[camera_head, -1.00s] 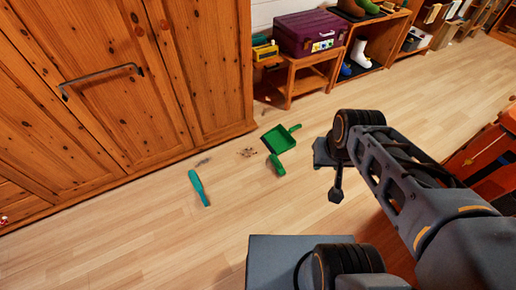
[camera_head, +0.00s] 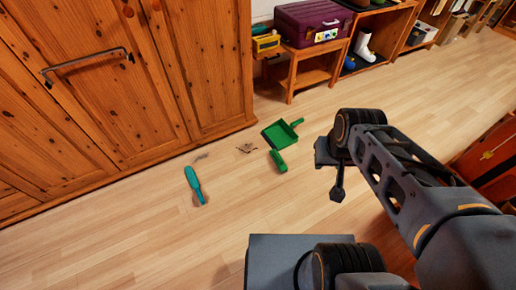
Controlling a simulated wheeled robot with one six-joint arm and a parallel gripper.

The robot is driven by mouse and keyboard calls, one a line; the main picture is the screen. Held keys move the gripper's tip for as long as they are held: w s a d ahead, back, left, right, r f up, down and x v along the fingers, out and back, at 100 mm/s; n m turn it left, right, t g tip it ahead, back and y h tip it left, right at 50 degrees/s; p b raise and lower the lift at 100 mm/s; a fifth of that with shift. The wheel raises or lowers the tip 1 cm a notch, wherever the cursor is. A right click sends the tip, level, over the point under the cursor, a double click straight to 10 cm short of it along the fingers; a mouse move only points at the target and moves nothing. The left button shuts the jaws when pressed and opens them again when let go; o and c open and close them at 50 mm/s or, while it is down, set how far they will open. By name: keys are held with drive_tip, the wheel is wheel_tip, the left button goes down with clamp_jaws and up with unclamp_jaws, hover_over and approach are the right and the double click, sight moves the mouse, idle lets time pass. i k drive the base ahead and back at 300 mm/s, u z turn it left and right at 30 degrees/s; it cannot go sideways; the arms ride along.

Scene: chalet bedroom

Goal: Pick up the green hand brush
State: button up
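The green hand brush (camera_head: 278,160) lies on the wooden floor near the middle of the view, just below a green dustpan (camera_head: 281,133). A teal brush-like tool (camera_head: 194,184) lies on the floor further left. My gripper (camera_head: 337,184) hangs in the air to the right of the green brush, apart from it. The gripper shows side-on and dark, so its finger opening is hidden. I see nothing held in it.
A wooden wardrobe (camera_head: 110,80) stands at left. A small wooden table (camera_head: 312,62) bears a purple case (camera_head: 313,22). Red-brown furniture (camera_head: 487,160) stands at right.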

sight(274, 154)
drive_tip(key=u, duration=0.35)
drive_tip(key=k, duration=0.4)
drive_tip(key=z, duration=0.6)
drive_tip(key=i, duration=1.45)
drive_tip(key=u, duration=0.9)
drive_tip(key=i, duration=0.2)
drive_tip(key=u, duration=0.15)
